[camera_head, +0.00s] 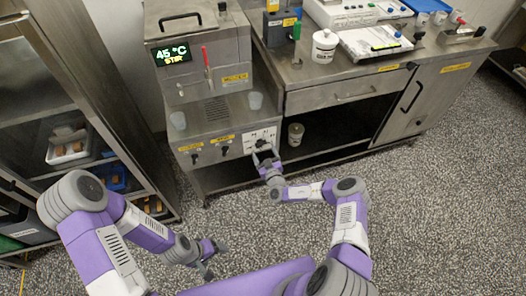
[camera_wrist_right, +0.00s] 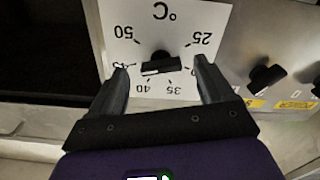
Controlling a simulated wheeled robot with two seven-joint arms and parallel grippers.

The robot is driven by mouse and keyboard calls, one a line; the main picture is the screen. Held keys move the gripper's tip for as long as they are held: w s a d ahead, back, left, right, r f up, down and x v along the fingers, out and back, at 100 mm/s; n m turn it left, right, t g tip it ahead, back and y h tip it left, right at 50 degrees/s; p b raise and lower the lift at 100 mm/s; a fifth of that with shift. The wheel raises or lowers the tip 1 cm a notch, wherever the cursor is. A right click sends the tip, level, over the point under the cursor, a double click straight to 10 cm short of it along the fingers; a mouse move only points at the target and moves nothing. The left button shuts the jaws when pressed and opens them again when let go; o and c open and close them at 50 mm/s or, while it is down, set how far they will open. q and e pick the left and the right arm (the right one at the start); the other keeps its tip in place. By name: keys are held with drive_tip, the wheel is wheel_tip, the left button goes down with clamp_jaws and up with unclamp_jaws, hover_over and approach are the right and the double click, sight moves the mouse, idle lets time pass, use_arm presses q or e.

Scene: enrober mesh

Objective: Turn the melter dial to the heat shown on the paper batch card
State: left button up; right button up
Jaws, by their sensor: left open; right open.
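The melter (camera_head: 205,100) stands at the back, its green display (camera_head: 173,54) reading 45 °C and STIR. Its black dial (camera_wrist_right: 162,66) sits on a white scale plate (camera_wrist_right: 190,20), upside down in the right wrist view, with marks from 25 to 50. The knob lies nearly crosswise, between the 45 side and the partly covered 30 side; I cannot tell which end points. My right gripper (camera_head: 265,155) is open at the dial, its fingers (camera_wrist_right: 162,85) on either side of the knob. My left gripper (camera_head: 207,262) is open and empty, low over the floor. I cannot make out the batch card.
Two more black knobs with yellow labels sit left of the dial plate, one clear in the right wrist view (camera_wrist_right: 266,78). A steel bench (camera_head: 340,90) with a white tub (camera_head: 324,47) stands at right. A rack (camera_head: 70,110) stands at left. The floor between is clear.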

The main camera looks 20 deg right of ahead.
drive_tip(key=shift+w, duration=0.95)
drive_tip(key=c, duration=1)
drive_tip(key=shift+c, duration=0.2)
